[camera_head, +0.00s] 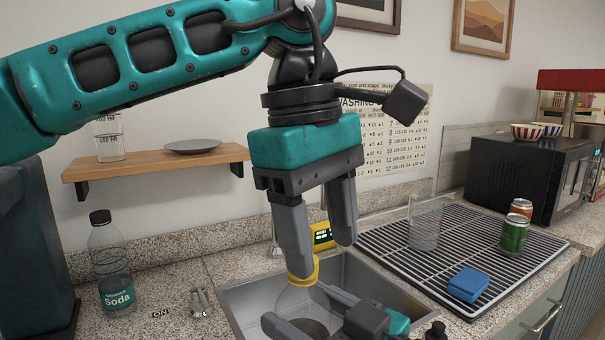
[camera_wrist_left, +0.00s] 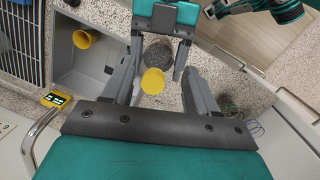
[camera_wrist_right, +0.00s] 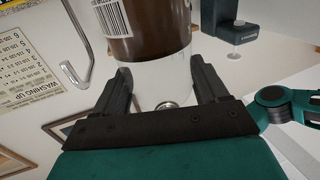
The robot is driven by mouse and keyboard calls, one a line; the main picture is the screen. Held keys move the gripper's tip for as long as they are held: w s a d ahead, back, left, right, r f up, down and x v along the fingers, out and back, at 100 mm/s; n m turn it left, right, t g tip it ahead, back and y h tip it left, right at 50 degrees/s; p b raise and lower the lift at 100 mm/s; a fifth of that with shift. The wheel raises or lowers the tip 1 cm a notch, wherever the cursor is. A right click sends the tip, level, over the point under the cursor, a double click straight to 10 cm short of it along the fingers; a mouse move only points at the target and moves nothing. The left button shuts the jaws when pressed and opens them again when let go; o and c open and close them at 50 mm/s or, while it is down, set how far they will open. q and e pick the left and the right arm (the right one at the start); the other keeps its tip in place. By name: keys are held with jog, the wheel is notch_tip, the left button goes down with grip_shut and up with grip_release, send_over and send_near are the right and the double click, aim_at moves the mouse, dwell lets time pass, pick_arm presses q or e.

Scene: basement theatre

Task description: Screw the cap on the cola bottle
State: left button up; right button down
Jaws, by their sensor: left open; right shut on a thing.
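My left gripper (camera_head: 322,256) is open and points down over the sink. A yellow cap-like piece (camera_head: 302,271) sits at the top of a clear bottle (camera_head: 296,299), close to the left fingertips. In the left wrist view the yellow piece (camera_wrist_left: 152,82) shows between the open fingers (camera_wrist_left: 160,90), with no clear contact. My right gripper (camera_head: 308,313) is low in the sink, shut around the bottle. The right wrist view shows the bottle's clear part (camera_wrist_right: 160,75) between the fingers (camera_wrist_right: 160,82), with a brown, barcoded part (camera_wrist_right: 155,22) above. The bottle's base is hidden.
The sink (camera_head: 240,298) surrounds the bottle. Left stand a capped soda bottle (camera_head: 113,270) and a small metal item (camera_head: 201,303). Right, a drying rack (camera_head: 465,245) holds a glass (camera_head: 425,222), cans (camera_head: 514,234) and a blue sponge (camera_head: 468,284). A shelf (camera_head: 160,168) hangs behind.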

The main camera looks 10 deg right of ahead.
pick_arm(q)
jog(key=n, duration=1.1)
jog(key=w+r+n+y, duration=0.1)
jog(key=n, duration=1)
jog(key=r+n, duration=0.1)
jog(key=n, duration=1)
jog(key=shift+w+a+n+y, duration=0.3)
jog(key=shift+n+y, duration=0.1)
jog(key=n, duration=0.2)
jog(key=r+n, duration=0.1)
jog(key=n, duration=0.3)
jog(key=shift+w+a+r, duration=0.15)
jog(key=shift+w+a, duration=0.05)
jog(key=shift+w, duration=0.15)
jog(key=n, duration=0.2)
jog(key=r+n, duration=0.1)
jog(key=n, duration=0.3)
jog(key=shift+w+a+r+n, duration=0.2)
jog(key=shift+w+n, duration=0.1)
jog(key=shift+w, duration=0.05)
jog(key=shift+f, duration=0.1)
jog(key=shift+f, duration=3.95)
